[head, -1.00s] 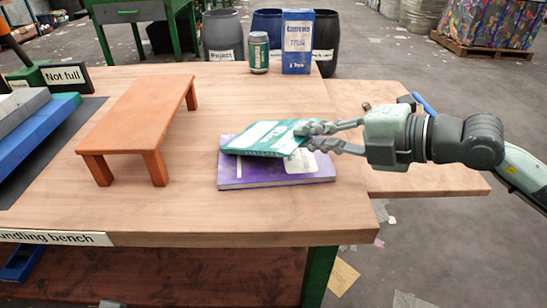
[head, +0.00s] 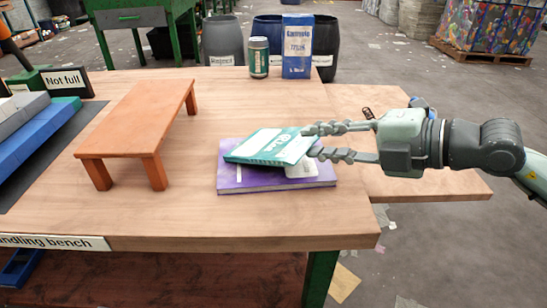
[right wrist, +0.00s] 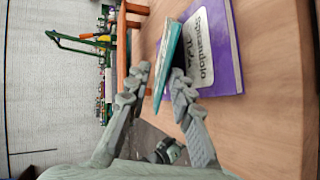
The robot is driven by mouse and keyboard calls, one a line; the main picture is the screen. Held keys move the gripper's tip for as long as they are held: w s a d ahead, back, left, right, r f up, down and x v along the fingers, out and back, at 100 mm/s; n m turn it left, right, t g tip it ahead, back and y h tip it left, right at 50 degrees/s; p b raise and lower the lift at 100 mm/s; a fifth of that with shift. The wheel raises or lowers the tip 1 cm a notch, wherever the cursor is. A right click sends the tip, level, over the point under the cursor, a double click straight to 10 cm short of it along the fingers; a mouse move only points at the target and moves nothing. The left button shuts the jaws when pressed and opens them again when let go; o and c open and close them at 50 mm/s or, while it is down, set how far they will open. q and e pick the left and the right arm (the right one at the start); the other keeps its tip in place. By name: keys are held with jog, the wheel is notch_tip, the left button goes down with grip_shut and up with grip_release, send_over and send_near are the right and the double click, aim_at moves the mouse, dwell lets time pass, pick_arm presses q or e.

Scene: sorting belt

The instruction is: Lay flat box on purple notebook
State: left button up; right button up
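The flat box (head: 268,146) is teal with a white label. It lies over the purple notebook (head: 277,184), tilted, with its right end raised beside my right gripper's fingers. The notebook lies flat on the bench, partly covered by the box. My right gripper (head: 308,142) is open around the box's right end. In the right wrist view the box (right wrist: 168,60) shows edge-on between the fingers (right wrist: 158,74), with a gap to the left finger and the right finger close against it. I cannot tell whether that finger touches it. My left gripper is out of view.
An orange-brown small stand (head: 140,115) is left of the notebook. A green can (head: 258,57) and a blue-and-white carton (head: 297,46) stand at the bench's back edge. Grey and blue blocks (head: 35,140) lie at far left. Bare wood (head: 200,215) is in front of the notebook.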

jog(key=b+v, duration=0.3)
jog(key=v, duration=0.3)
jog(key=shift+s+r, duration=0.1)
jog(key=shift+r, duration=0.05)
